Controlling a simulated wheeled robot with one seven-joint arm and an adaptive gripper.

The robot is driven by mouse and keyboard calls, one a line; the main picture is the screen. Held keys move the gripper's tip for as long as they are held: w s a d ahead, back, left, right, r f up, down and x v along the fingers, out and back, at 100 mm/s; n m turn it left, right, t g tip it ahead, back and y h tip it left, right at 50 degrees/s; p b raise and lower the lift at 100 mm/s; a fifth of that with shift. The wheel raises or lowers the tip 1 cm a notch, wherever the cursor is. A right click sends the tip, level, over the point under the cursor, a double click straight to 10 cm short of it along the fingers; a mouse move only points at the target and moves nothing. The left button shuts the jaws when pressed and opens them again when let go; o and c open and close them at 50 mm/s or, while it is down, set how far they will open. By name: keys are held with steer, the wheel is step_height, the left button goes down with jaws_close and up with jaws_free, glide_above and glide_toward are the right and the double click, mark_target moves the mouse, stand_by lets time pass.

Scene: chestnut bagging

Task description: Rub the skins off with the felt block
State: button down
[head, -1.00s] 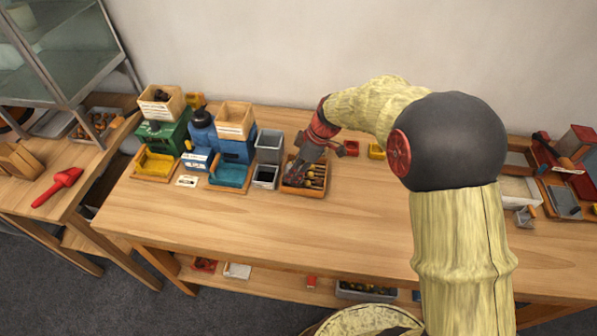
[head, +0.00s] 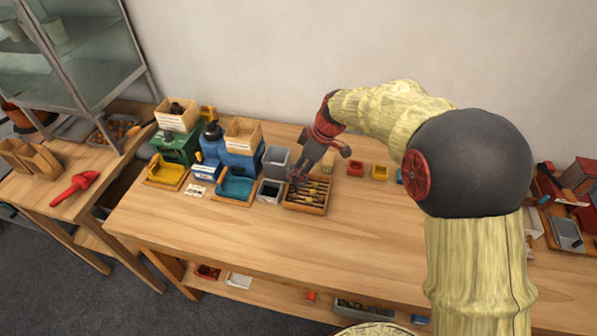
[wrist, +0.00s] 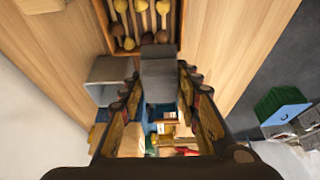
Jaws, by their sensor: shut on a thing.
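A wooden tray (head: 305,208) stands on the bench, divided into narrow lanes holding yellow and brown chestnuts. It also shows at the top of the wrist view (wrist: 103,28), with yellow nuts (wrist: 121,6) and darker brown nuts (wrist: 128,43). My gripper (head: 298,180) is over the tray's back left part, pointing down. In the wrist view my gripper (wrist: 158,95) is shut on a grey block (wrist: 157,75), which looks like the felt block. The block's far end is close to the tray's edge; whether it touches any nut I cannot tell.
Grey bins (head: 275,160) stand just left of the tray, with a teal tray (head: 236,188) and a yellow tray (head: 166,172) further left. Small red (head: 355,168) and yellow (head: 379,172) boxes sit to the right. The bench front (head: 240,235) is clear.

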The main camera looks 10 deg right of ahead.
steer(key=shift+r+p, duration=0.25)
steer(key=shift+p, duration=0.9)
steer(key=shift+f+p, duration=0.1)
steer(key=shift+p, duration=0.65)
